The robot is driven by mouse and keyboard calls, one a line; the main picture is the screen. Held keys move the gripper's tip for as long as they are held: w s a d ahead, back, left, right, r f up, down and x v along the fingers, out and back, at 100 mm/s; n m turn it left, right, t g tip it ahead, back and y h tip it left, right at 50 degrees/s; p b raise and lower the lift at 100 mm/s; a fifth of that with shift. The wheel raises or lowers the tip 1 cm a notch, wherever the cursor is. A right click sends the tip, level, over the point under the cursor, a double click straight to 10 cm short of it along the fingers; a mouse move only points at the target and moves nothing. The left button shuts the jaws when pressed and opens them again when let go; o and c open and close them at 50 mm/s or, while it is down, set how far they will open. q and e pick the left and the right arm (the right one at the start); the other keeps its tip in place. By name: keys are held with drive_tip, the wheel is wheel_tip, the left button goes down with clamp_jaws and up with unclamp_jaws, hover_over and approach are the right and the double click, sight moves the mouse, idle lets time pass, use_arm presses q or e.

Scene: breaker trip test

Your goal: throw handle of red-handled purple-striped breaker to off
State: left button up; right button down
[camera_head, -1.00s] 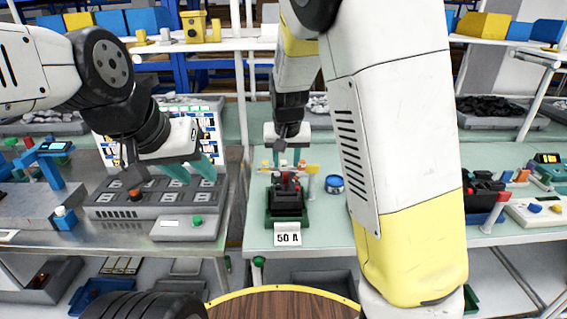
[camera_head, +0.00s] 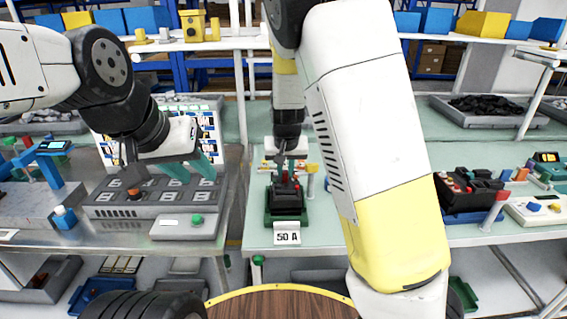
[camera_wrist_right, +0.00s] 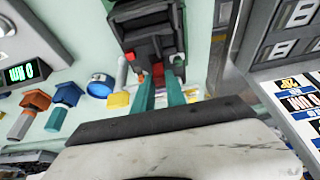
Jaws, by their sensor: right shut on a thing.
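A black breaker (camera_head: 287,203) on a green base stands on the middle bench, with a "50 A" card in front of it. It also shows at the top of the right wrist view (camera_wrist_right: 150,25), with a small red handle (camera_wrist_right: 157,70) on its near side. No purple stripe can be made out. My right gripper (camera_head: 285,172) is down at the breaker. In the right wrist view its teal fingers (camera_wrist_right: 160,88) are on either side of the red handle, shut on it. My left gripper (camera_head: 190,168) is open and empty above the grey panel at left.
A grey panel (camera_head: 125,213) with a green button lies below my left gripper. A blue round object (camera_wrist_right: 100,86) and small orange and blue pieces lie beside the breaker. A second black breaker (camera_head: 468,190) on a blue base stands further right. A yellow post stands close by.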

drive_tip(key=shift+s+f+t, duration=0.2)
drive_tip(key=shift+s+t, duration=0.7)
drive_tip(key=shift+t, duration=0.6)
drive_tip(key=c, duration=1.4)
unclamp_jaws()
drive_tip(key=shift+o, duration=0.2)
drive_tip(key=shift+r, duration=0.1)
drive_tip(key=shift+s+a+r, duration=0.1)
drive_tip(key=shift+s+r, duration=0.2)
drive_tip(key=shift+r, duration=0.15)
drive_tip(key=v, duration=0.6)
drive_tip(key=shift+s+r, duration=0.15)
drive_tip(key=shift+s, duration=0.05)
